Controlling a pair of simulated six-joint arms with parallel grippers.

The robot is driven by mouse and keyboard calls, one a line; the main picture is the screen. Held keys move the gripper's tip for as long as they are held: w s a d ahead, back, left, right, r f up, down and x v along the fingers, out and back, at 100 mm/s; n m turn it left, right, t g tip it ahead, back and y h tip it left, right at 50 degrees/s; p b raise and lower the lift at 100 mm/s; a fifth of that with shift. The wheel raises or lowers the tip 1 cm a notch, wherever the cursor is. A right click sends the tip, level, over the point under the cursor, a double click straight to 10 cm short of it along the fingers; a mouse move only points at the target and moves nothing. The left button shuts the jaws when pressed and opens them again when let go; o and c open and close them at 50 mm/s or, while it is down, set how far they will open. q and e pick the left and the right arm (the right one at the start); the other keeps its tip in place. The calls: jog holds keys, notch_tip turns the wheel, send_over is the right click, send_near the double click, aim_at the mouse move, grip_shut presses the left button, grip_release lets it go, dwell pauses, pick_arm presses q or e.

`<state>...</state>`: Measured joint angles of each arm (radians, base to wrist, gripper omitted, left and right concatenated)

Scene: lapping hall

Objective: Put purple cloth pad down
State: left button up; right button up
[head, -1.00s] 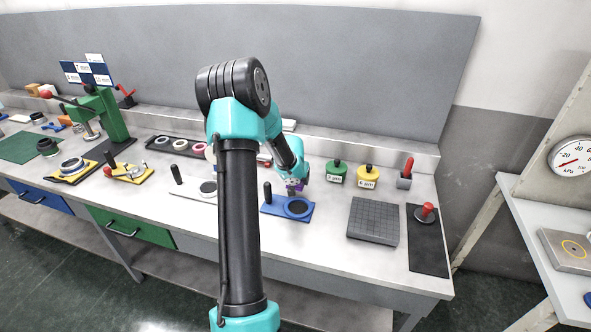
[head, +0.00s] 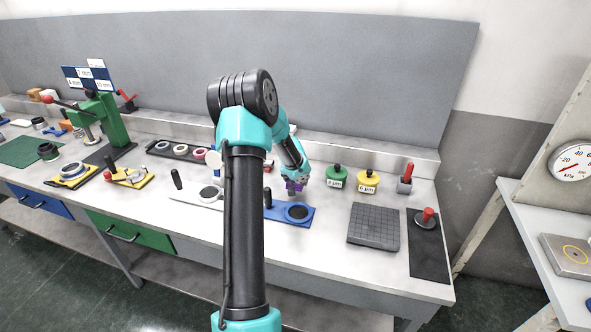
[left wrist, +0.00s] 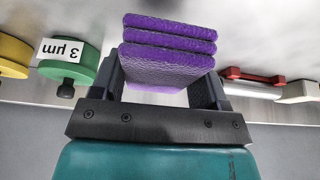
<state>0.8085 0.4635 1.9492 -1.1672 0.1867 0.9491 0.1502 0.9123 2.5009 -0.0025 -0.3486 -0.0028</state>
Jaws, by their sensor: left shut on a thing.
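The purple cloth pad (left wrist: 168,55) looks folded in layers and sits between the two dark fingers of my left gripper (left wrist: 168,85) in the left wrist view. The gripper is shut on it. In the head view the purple pad (head: 291,187) is a small patch under my left gripper (head: 295,184), just behind the blue plate with a dark ring (head: 299,212). I cannot tell whether the pad touches the bench. My right gripper is not in view.
A green-topped 3 µm pot (head: 336,175) and a yellow pot (head: 368,181) stand right of the gripper. A grey grooved block (head: 373,226) and black mat (head: 428,258) lie farther right. A pale plate (head: 205,194) lies left of my arm. Bare bench shows between them.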

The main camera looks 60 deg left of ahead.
pick_arm(q)
jog(key=shift+w+a+f, duration=0.2)
jog(key=shift+w+a, duration=0.9)
jog(key=shift+a, duration=0.7)
jog(key=shift+w+a+f, duration=0.2)
jog(key=shift+w+a, duration=0.9)
jog(key=shift+a, duration=0.65)
jog(key=shift+w+a+f, duration=0.2)
jog(key=shift+w+a, duration=0.9)
jog(key=shift+a, duration=0.7)
jog(key=shift+a, duration=0.15)
jog(key=shift+w+f, duration=0.1)
jog(key=shift+f, duration=1.7)
jog(key=shift+f, duration=0.1)
jog(key=o, duration=1)
jog(key=shift+c, duration=0.2)
